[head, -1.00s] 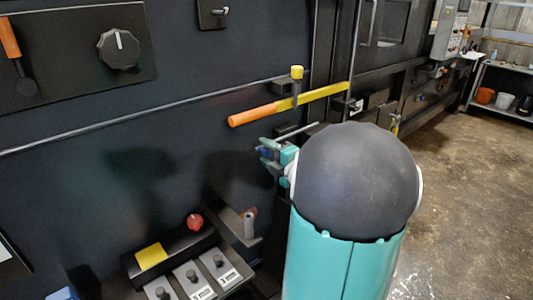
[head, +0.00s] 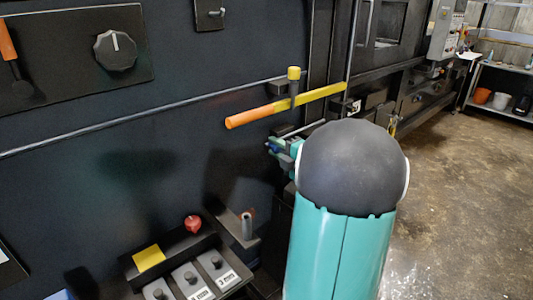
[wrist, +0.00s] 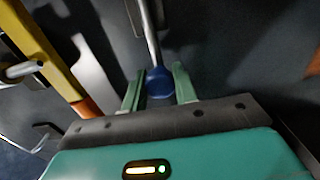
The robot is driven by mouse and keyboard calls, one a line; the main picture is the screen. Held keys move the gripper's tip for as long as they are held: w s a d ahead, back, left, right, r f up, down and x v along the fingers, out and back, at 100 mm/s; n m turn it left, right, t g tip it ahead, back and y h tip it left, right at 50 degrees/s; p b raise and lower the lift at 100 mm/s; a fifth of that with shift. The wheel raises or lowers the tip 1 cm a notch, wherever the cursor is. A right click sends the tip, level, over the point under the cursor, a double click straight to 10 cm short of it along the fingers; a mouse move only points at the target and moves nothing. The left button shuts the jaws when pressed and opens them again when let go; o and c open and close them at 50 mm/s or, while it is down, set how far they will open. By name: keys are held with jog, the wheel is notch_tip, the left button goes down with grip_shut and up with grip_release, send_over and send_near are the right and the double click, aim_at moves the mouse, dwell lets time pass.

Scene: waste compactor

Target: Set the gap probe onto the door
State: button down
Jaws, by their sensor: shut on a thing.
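The gap probe (wrist: 159,82) shows in the wrist view as a blue round handle with a grey rod running away from my gripper. My gripper (wrist: 160,72) has its two green fingers on either side of the blue handle and is shut on it. In the head view my gripper (head: 279,148) is partly hidden behind my arm, below the yellow-and-orange bar, and a thin rod sticks out to the upper right. The dark machine front (head: 150,130) is close beyond it. I cannot tell which part is the door, nor whether the rod touches anything.
The yellow-and-orange bar (head: 285,106) juts out just above my gripper in the head view. A control box (head: 190,265) with a red knob stands low on the left. A black dial (head: 115,50) is at upper left.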

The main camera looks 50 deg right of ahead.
jog(key=shift+s+d, duration=0.1)
jog(key=shift+d, duration=0.6)
jog(key=c, duration=1.1)
grip_release()
jog(key=shift+d, duration=0.15)
jog(key=s, duration=0.4)
jog(key=s+a, duration=0.1)
jog(key=s, duration=0.8)
jog(key=shift+s+a, duration=0.35)
